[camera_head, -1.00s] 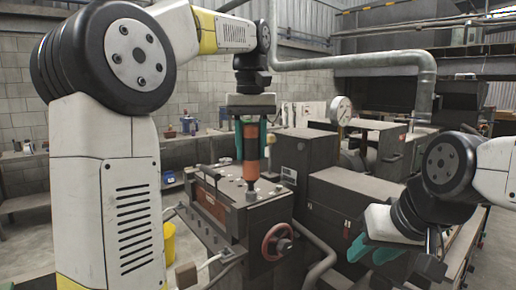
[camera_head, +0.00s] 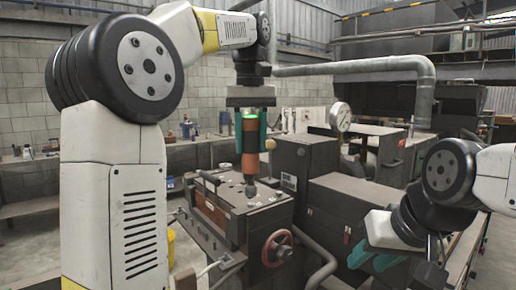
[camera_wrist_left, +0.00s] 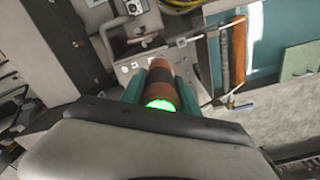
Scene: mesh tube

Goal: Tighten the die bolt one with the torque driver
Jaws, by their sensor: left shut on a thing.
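The torque driver (camera_head: 250,150) is an orange and black cylinder held upright, with a green light at its top end. My left gripper (camera_head: 251,136) is shut around its upper body, with teal fingers on either side. In the left wrist view the driver (camera_wrist_left: 160,88) also sits between the fingers, its green end facing the camera. The driver's dark tip points down at the top of the die block (camera_head: 225,205). The die bolt under the tip is hidden, and contact cannot be told. My right gripper (camera_head: 369,260) is open and empty at the lower right.
A red handwheel (camera_head: 277,248) is on the machine's front, below the die block. A round gauge (camera_head: 340,117) and dark machine housings (camera_head: 345,210) stand to the right. A workbench (camera_head: 40,165) with small items lies along the back left wall.

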